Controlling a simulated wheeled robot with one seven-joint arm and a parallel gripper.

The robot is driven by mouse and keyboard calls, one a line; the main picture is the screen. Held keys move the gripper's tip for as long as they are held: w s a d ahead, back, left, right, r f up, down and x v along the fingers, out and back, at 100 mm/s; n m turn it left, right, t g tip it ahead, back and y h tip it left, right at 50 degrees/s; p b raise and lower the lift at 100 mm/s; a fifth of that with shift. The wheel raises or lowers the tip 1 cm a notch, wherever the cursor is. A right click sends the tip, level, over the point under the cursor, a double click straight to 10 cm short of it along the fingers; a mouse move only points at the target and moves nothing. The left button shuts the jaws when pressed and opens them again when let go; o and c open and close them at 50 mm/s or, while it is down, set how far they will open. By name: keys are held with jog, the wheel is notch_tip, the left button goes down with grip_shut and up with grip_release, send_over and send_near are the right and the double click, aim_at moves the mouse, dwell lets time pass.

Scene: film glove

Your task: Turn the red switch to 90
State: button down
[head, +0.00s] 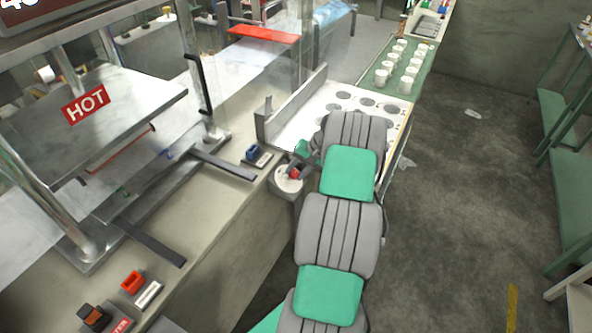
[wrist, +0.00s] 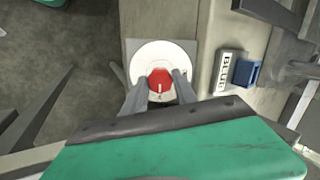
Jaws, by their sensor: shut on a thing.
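The red switch (wrist: 160,82) is a round red knob with a pale pointer mark, set on a white round dial (wrist: 150,54). In the wrist view its mark points toward the lower edge of the picture. My gripper (wrist: 161,84) has one finger on each side of the knob and is shut on it. In the head view the red switch (head: 294,174) shows small beside my gripper (head: 299,168), on the white dial (head: 287,184) at the counter's edge. Any numbers on the dial are too small to read.
A blue switch (head: 253,152) stands beside the dial, with a "BLUE" label (wrist: 226,72) in the wrist view. An orange-red switch (head: 132,283) is at the front left. A metal press marked HOT (head: 86,103) stands on the left. White cups (head: 384,76) stand behind.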

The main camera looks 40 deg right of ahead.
jog(key=shift+m, duration=0.3)
jog(key=c, duration=1)
grip_release()
jog(key=shift+r, duration=0.1)
jog(key=b+v, duration=0.1)
jog(key=v, duration=0.6)
jog(key=shift+s+d+r, duration=0.15)
jog(key=shift+s+r, duration=0.05)
jog(key=shift+r, duration=0.05)
